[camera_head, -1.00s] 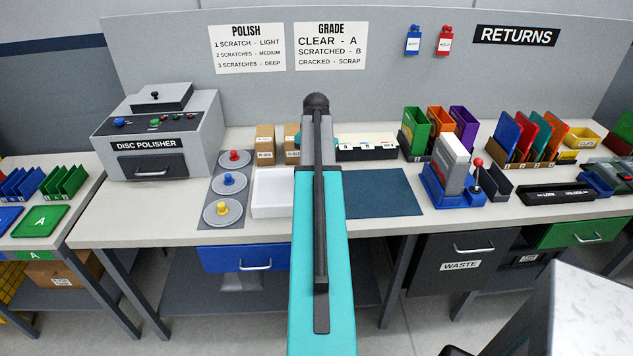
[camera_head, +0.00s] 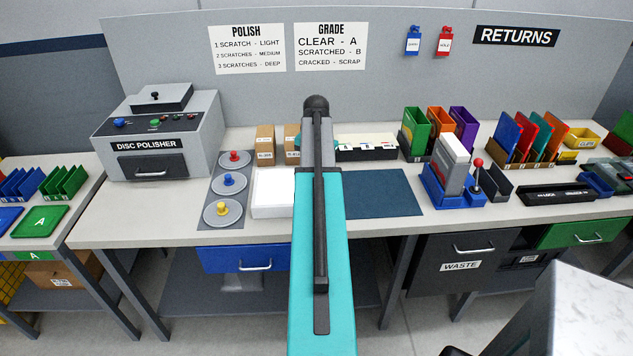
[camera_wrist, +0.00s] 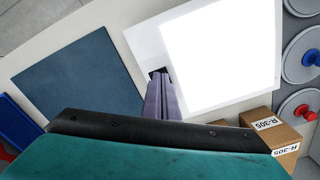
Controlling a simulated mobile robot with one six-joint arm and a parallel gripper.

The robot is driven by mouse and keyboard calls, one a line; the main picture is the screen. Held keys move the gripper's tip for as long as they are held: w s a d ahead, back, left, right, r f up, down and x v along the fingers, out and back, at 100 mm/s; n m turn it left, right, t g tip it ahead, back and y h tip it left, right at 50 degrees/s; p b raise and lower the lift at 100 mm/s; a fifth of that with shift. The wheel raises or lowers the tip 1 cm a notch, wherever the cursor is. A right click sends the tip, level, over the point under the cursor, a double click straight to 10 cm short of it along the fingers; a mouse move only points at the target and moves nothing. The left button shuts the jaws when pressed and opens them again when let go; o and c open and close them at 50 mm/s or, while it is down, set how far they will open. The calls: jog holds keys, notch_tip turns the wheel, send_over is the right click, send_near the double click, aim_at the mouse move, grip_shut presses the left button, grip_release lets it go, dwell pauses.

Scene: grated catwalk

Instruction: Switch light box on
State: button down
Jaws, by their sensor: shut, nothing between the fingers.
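The light box (camera_head: 272,205) is a white box on the bench, left of my arm in the head view. Its top panel glows bright white; the lit panel also fills the upper right of the wrist view (camera_wrist: 225,55). A small dark switch (camera_wrist: 157,72) is set in the box's white border. My gripper (camera_wrist: 161,78) is shut and empty, its fingertips at this switch and partly covering it. Whether they touch it I cannot tell. In the head view my own arm hides the gripper and the right side of the box.
A dark blue mat (camera_head: 382,192) lies right of the box. Three disc pads with knobs (camera_head: 228,181) stand to its left. Small cardboard boxes labelled R-305 (camera_wrist: 270,130) stand close by. A blue stand with a red-knobbed lever (camera_head: 455,188) is farther right.

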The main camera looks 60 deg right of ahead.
notch_tip(320, 180, up, 7)
jog(key=p, duration=0.4)
dwell(0.7)
jog(key=shift+f, duration=0.15)
dwell(0.4)
